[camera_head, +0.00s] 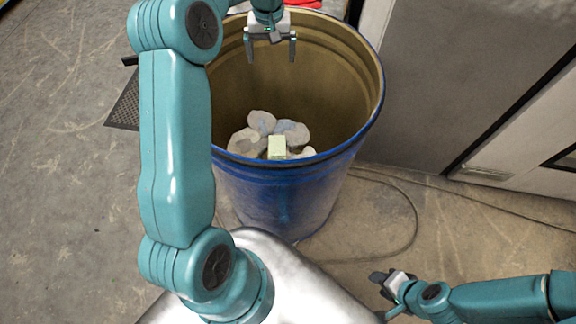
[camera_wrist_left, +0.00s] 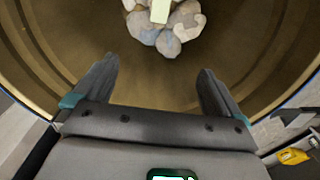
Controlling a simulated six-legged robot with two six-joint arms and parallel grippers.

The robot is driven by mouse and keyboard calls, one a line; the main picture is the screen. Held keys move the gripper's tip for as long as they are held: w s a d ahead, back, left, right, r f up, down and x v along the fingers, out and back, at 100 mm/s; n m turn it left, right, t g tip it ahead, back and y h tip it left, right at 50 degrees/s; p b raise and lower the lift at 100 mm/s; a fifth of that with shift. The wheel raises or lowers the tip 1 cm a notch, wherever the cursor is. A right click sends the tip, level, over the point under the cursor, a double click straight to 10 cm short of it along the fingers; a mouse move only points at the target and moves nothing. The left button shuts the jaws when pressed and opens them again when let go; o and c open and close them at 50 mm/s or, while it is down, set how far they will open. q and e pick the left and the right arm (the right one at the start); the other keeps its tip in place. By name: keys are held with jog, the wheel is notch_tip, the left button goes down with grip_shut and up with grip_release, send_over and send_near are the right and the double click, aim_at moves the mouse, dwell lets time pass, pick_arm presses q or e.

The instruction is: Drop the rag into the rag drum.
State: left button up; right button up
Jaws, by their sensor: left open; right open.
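The rag drum (camera_head: 284,195) is a blue, open-topped barrel with a tan inside, at the upper middle of the head view. Its inner wall (camera_wrist_left: 260,90) fills much of the left wrist view. A pale green, folded-looking piece, perhaps the rag (camera_head: 277,147), lies in the drum on a heap of grey crumpled cloths (camera_head: 243,141). Both also show in the left wrist view, the pale piece (camera_wrist_left: 160,11) and the heap (camera_wrist_left: 168,42). My left gripper (camera_head: 271,54) is open and empty over the drum's mouth, fingers pointing down. My right gripper (camera_head: 388,280) is open, low at the right, away from the drum.
A red object (camera_head: 304,3) shows partly behind the drum's far rim. A dark mesh mat or grate (camera_head: 124,108) lies left of the drum. A grey cabinet or panel (camera_head: 455,75) stands at the right. A thin cable (camera_head: 412,215) crosses the floor. The left floor is mostly clear.

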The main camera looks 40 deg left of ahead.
pick_arm(q)
notch_tip(320, 180, up, 13)
jog(key=p, duration=0.1)
jog(key=shift+r, duration=0.15)
jog(key=shift+w, duration=0.1)
dwell(0.4)
